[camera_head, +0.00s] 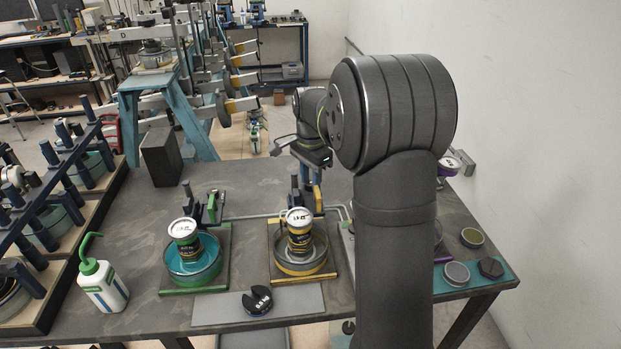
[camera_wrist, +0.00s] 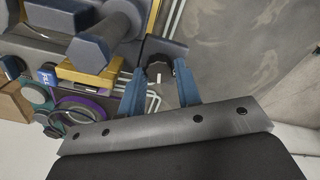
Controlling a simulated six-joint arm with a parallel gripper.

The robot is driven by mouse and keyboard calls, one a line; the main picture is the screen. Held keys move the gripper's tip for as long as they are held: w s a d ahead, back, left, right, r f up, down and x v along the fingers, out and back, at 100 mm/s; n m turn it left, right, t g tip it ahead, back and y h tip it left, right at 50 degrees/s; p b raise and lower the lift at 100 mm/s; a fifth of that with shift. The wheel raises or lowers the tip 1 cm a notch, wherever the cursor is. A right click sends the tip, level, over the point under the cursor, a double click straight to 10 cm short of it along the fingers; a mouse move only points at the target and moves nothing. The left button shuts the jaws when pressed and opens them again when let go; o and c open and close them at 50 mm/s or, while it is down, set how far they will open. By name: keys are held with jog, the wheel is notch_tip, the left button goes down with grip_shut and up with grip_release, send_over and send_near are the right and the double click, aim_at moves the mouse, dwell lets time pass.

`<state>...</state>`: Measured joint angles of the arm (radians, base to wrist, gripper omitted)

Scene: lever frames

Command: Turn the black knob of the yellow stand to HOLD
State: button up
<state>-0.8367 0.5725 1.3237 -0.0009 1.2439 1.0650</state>
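The yellow stand (camera_head: 334,277) is on the bench, with a can (camera_head: 300,232) in a shallow dish (camera_head: 301,266) on its base. Its dark uprights rise behind the can. My gripper (camera_head: 308,183) is over the rear of this stand, pointing down, partly hidden by the stand's parts. In the wrist view, the two blue fingers of my gripper (camera_wrist: 166,72) stand apart. A dark part with a rounded edge (camera_wrist: 165,48) shows at their tips; I cannot tell if it is the black knob or if the fingers touch it. The HOLD mark is not readable.
A green stand (camera_head: 195,290) with a can and dish is to the left. A squeeze bottle (camera_head: 103,284) is at the front left. A black round piece (camera_head: 258,301) lies on a grey plate (camera_head: 310,300). My arm hides much of the bench's right side. A black block (camera_head: 162,157) stands behind.

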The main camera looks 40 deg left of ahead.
jog(key=shift+o, duration=1.3)
notch_tip(320, 180, up, 17)
jog(key=shift+r, duration=0.2)
notch_tip(320, 180, down, 18)
jog(key=shift+r, duration=0.25)
jog(key=shift+r, duration=0.1)
